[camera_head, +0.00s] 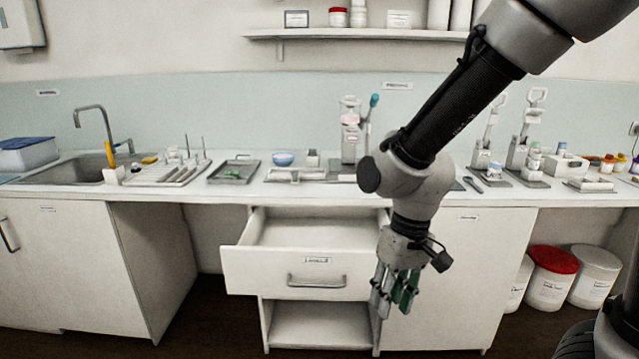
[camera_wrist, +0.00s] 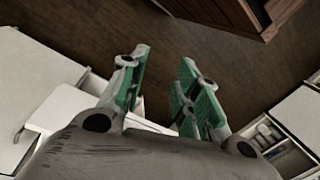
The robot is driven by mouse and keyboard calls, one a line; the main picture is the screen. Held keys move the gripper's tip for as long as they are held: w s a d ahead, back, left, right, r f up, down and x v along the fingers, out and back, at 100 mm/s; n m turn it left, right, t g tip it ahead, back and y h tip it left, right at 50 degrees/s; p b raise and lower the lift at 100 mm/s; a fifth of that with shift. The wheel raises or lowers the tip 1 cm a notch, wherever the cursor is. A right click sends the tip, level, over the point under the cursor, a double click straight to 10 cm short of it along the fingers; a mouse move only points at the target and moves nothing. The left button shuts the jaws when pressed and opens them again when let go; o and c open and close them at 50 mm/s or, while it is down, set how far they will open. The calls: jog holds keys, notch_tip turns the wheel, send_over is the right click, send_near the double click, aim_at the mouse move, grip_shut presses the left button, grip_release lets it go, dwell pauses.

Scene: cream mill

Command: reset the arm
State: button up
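My gripper (camera_head: 394,303) hangs pointing down in front of the cabinets, to the right of the open drawer (camera_head: 314,268). It shows grey fingers with green pads. In the wrist view my gripper (camera_wrist: 166,95) has its fingers apart, with dark floor visible between and beyond them and nothing held. The arm comes down from the upper right and covers part of the counter and the right cabinet.
The drawer stands pulled out below the counter (camera_head: 225,192), close to the gripper. A sink (camera_head: 85,175) is at the left. Lidded tubs (camera_head: 552,278) stand under the counter at right. A shelf (camera_head: 355,34) is above. Dark floor (camera_wrist: 200,50) is open below the gripper.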

jog(key=s+d+r+m+t, duration=0.2)
jog(key=s+d+r, duration=0.1)
jog(key=d+r, duration=0.5)
jog(key=s+d+r+m+t+h, duration=0.1)
jog(key=s+d+r+m+t, duration=0.1)
jog(key=d+r, duration=0.6)
jog(key=s+d+t, duration=0.1)
jog(key=d, duration=0.6)
jog(key=shift+r, duration=0.3)
jog(key=shift+s+d, duration=0.1)
